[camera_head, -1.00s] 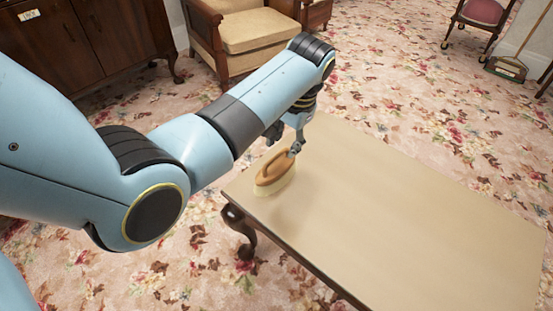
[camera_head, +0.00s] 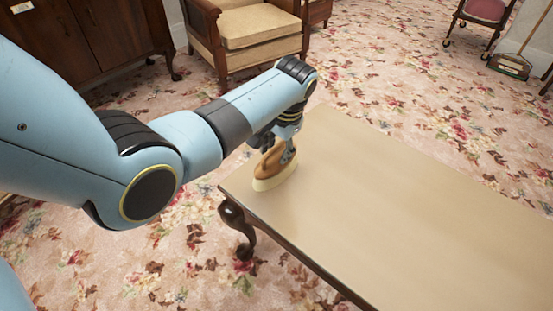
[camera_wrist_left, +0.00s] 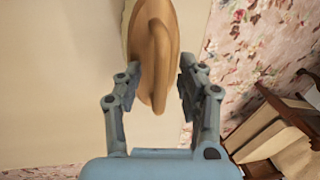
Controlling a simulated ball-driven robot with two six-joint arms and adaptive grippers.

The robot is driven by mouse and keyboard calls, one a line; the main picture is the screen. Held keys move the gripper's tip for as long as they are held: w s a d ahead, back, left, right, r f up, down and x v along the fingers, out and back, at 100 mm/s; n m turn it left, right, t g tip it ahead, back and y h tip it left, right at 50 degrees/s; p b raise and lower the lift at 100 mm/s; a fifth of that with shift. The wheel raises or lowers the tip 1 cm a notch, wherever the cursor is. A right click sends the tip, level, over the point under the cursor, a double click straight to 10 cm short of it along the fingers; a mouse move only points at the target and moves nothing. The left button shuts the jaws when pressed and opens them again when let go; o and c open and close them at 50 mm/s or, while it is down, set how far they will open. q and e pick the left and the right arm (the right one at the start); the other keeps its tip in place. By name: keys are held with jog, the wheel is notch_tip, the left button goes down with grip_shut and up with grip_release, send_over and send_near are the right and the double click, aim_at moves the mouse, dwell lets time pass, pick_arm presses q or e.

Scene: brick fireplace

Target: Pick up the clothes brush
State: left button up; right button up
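The clothes brush (camera_head: 274,181) has a tan wooden back with a raised handle and pale bristles. It stands on the near left end of the table (camera_head: 400,200). My left gripper (camera_head: 277,150) is right over it, its fingers lowered around the handle. In the left wrist view the brush (camera_wrist_left: 155,45) lies between the two spread fingers of the gripper (camera_wrist_left: 160,78). A gap shows between the right finger and the wood; whether the left finger touches cannot be told. My right gripper is not in view.
The tabletop is otherwise bare, with a curved dark leg (camera_head: 238,225) below its near left corner. An armchair (camera_head: 250,35) and a dark wooden cabinet (camera_head: 90,40) stand beyond. A dustpan (camera_head: 510,66) lies at the far right on the flowered carpet.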

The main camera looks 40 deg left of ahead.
pick_arm(q)
jog(key=shift+r, duration=0.1)
grip_shut()
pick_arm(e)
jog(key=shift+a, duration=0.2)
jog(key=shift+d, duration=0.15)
pick_arm(q)
jog(key=shift+r, duration=0.15)
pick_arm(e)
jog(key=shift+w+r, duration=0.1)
pick_arm(q)
jog(key=shift+r, duration=0.25)
notch_tip(320, 180, up, 4)
jog(key=shift+w+f+p, duration=0.1)
jog(key=shift+p, duration=1.1)
jog(key=w+d+r+p, duration=0.2)
jog(key=d+r, duration=0.4)
jog(key=d, duration=0.5)
jog(key=shift+w+d+r, duration=0.15)
jog(key=shift+d+r, duration=0.05)
jog(key=shift+r, duration=0.05)
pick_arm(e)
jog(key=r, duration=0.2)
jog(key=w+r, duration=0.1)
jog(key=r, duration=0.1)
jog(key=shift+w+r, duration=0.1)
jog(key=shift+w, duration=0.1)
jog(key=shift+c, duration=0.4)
